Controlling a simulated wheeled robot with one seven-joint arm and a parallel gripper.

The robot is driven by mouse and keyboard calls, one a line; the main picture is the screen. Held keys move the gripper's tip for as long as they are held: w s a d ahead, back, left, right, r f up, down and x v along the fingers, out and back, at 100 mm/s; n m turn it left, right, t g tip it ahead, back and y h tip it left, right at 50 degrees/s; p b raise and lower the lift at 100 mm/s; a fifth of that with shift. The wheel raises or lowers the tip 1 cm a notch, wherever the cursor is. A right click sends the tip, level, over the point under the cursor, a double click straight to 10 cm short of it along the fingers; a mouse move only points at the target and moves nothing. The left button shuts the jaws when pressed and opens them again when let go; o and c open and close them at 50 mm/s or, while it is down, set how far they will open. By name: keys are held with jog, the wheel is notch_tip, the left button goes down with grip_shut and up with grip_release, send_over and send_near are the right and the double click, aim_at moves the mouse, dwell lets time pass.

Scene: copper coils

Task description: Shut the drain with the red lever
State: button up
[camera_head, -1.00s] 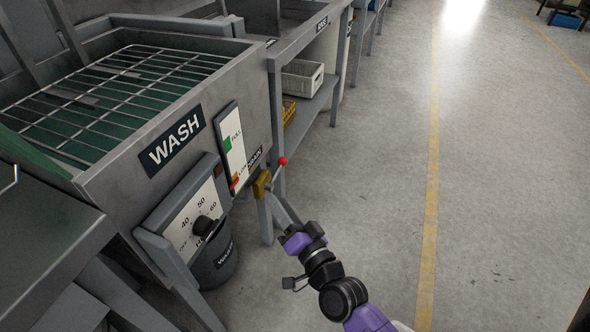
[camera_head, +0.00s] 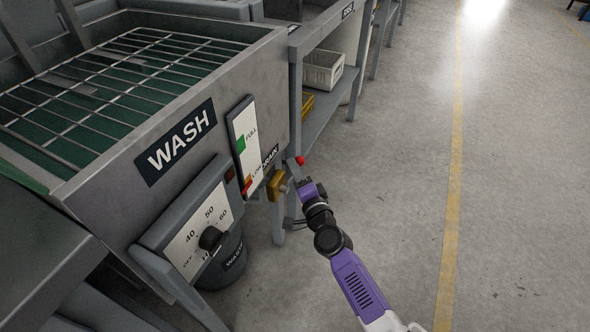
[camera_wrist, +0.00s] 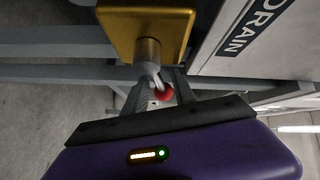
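The drain valve is a brass block (camera_head: 276,186) with a short metal stem, below the WASH tank's front right corner. Its lever ends in a red ball knob (camera_head: 300,160), up and right of the block. In the wrist view the brass block (camera_wrist: 147,30) is at the top, with the stem pointing at the camera and the red knob (camera_wrist: 163,94) beyond the lever rod. My gripper (camera_head: 294,172) is at the lever. In the wrist view its two fingers stand apart, one on each side of the rod and knob, with gaps showing. No firm contact is visible.
The WASH tank (camera_head: 95,190) carries a level gauge (camera_head: 243,145) and a temperature dial (camera_head: 211,238). A bin (camera_head: 225,268) stands below. A bench with a white crate (camera_head: 322,70) is behind the valve. The floor to the right is clear.

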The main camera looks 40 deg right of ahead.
jog(key=shift+w+d, duration=0.1)
jog(key=shift+w, duration=0.2)
grip_shut()
